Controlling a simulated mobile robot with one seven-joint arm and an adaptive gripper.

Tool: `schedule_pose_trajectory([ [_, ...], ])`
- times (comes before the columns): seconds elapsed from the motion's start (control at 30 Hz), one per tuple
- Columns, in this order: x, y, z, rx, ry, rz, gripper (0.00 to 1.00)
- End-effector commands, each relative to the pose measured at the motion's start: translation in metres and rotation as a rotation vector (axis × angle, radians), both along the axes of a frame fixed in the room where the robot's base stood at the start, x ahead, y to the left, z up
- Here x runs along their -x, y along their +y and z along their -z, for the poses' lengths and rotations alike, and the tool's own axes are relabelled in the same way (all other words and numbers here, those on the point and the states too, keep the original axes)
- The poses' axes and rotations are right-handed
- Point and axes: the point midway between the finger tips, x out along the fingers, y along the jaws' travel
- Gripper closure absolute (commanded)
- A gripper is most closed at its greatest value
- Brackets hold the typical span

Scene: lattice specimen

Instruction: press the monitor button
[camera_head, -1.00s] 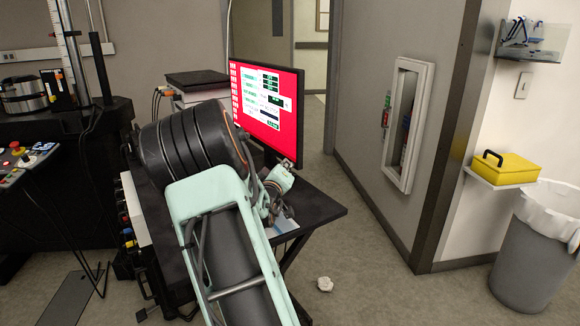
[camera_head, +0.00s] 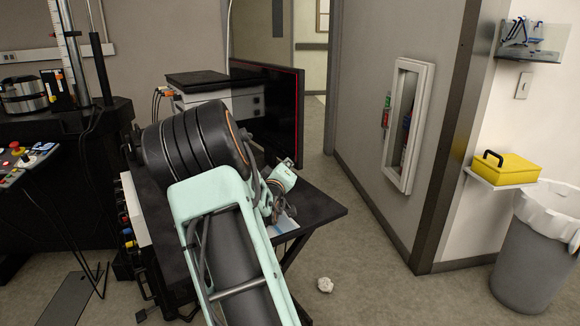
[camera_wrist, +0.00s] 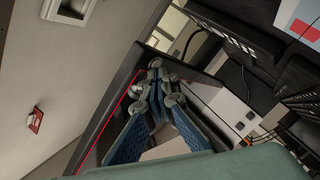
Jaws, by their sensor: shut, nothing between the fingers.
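The monitor (camera_head: 275,105) stands on the black desk. Its screen is dark, with a thin red line along the right edge. In the wrist view the monitor (camera_wrist: 112,105) is seen close and tilted, with the same red line along its dark frame. My gripper (camera_wrist: 158,76) is shut and empty, its tips overlapping the monitor's frame in the picture. I cannot tell whether they touch it. I cannot make out the button.
The black desk (camera_head: 318,208) has a bare right corner. A wall cabinet (camera_head: 393,170), a yellow case (camera_head: 505,170) and a bin (camera_head: 535,265) are at the right. Floor between is mostly clear.

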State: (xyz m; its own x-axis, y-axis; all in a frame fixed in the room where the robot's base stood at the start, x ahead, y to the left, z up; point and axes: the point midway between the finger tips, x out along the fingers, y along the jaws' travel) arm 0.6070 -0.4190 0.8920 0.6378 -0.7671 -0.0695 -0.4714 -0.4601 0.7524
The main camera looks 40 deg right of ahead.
Motion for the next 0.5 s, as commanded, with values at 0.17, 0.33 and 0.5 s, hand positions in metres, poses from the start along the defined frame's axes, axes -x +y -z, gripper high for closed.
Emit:
schedule_pose_trajectory([
  [0.17,0.0007,0.0055,0.0014,-0.001,0.001,0.002,1.00],
  [0.33,0.0009,0.0063,0.0015,-0.001,0.001,0.003,1.00],
  [0.5,-0.0002,0.0095,0.0010,-0.002,0.001,0.001,1.00],
])
